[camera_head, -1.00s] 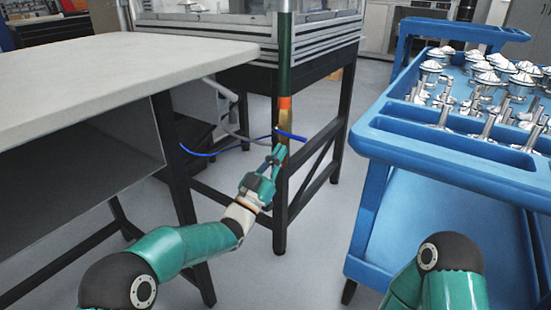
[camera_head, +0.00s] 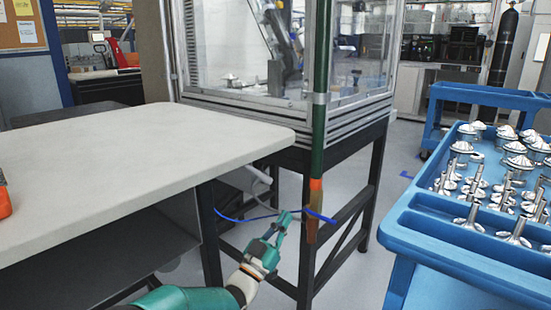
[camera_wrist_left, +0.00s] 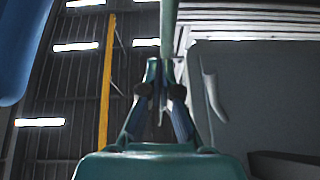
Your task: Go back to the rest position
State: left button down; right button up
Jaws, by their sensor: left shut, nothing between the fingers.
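My left gripper (camera_head: 283,222) is in the lower middle of the head view, in front of the dark stand of the glass-walled machine and right of the white table. It is shut and empty. Its fingers also show, closed together, in the left wrist view (camera_wrist_left: 160,105). My right gripper is not in view.
The white table (camera_head: 120,150) fills the left. A blue cart (camera_head: 440,238) with several shiny metal parts stands at the right. The glass-walled machine (camera_head: 225,60) stands behind. Grey floor (camera_head: 350,275) shows between the table and cart.

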pick_arm(q)
jog(key=a+r+n+y+p, duration=0.2)
jog(key=a+r+y+p, duration=0.15)
jog(key=a+p, duration=0.2)
jog(key=s+a+f+n+g+y+p, duration=0.65)
jog(key=s+a+p, duration=0.3)
jog(key=p, duration=0.85)
jog(key=s+f+g+p, duration=0.2)
jog(key=s+f+g, duration=0.2)
jog(key=s, duration=1.1)
jog(key=s+f+n+g+p, duration=0.1)
jog(key=s+f+g, duration=0.3)
jog(key=s, duration=1.2)
jog(key=g+p, duration=0.1)
jog(key=g, duration=0.2)
jog(key=shift+a+f+g+y+p, duration=0.2)
jog(key=shift+g+y+p, duration=0.1)
jog(key=shift+g+p, duration=0.1)
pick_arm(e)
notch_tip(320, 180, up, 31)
pick_arm(q)
jog(key=shift+a+n, duration=0.15)
jog(key=shift+n, duration=0.2)
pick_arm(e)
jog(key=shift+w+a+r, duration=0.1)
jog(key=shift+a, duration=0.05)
